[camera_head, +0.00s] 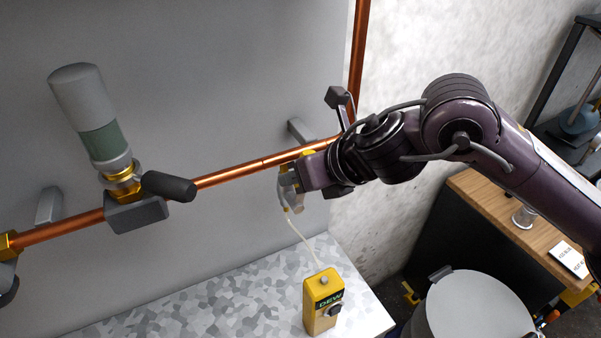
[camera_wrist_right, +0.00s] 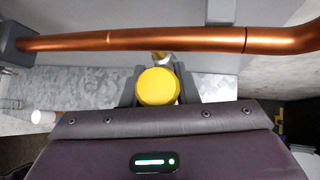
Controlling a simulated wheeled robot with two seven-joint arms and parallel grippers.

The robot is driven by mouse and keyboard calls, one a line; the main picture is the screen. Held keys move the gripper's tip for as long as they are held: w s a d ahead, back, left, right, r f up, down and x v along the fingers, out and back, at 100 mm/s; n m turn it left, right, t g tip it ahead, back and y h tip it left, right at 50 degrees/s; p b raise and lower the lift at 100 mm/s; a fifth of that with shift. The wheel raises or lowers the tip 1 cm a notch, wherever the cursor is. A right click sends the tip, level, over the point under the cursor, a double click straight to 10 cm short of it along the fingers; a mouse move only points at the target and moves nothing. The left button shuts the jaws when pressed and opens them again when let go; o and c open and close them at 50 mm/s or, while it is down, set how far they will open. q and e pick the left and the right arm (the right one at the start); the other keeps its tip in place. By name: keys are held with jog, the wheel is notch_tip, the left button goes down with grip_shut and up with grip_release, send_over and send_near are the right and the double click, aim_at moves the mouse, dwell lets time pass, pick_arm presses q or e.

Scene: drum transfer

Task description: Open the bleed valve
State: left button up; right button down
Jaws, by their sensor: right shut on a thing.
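The bleed valve has a round yellow knob (camera_wrist_right: 158,86), which shows in the middle of the right wrist view just below the copper pipe (camera_wrist_right: 180,39). My right gripper (camera_wrist_right: 158,92) has its dark fingers on either side of this knob and is shut on it. In the head view my right gripper (camera_head: 292,178) is at the valve under the copper pipe (camera_head: 240,172) and hides most of the knob. A pale tube (camera_head: 303,240) runs from below the valve down to a yellow dew meter (camera_head: 322,300). My left gripper is not in view.
A grey-green cylinder (camera_head: 98,128) on a brass fitting with a dark handle (camera_head: 168,186) stands on the pipe at left. The speckled bench top (camera_head: 220,300) is mostly clear. A grey drum (camera_head: 475,305) and wooden table (camera_head: 500,215) are at right.

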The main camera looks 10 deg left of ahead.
jog(key=shift+f, duration=0.1)
jog(key=c, duration=1.1)
grip_release()
jog(key=b+v, duration=0.1)
jog(key=v, duration=0.7)
jog(key=shift+w+b, duration=0.1)
jog(key=shift+b, duration=0.2)
jog(key=shift+f, duration=0.1)
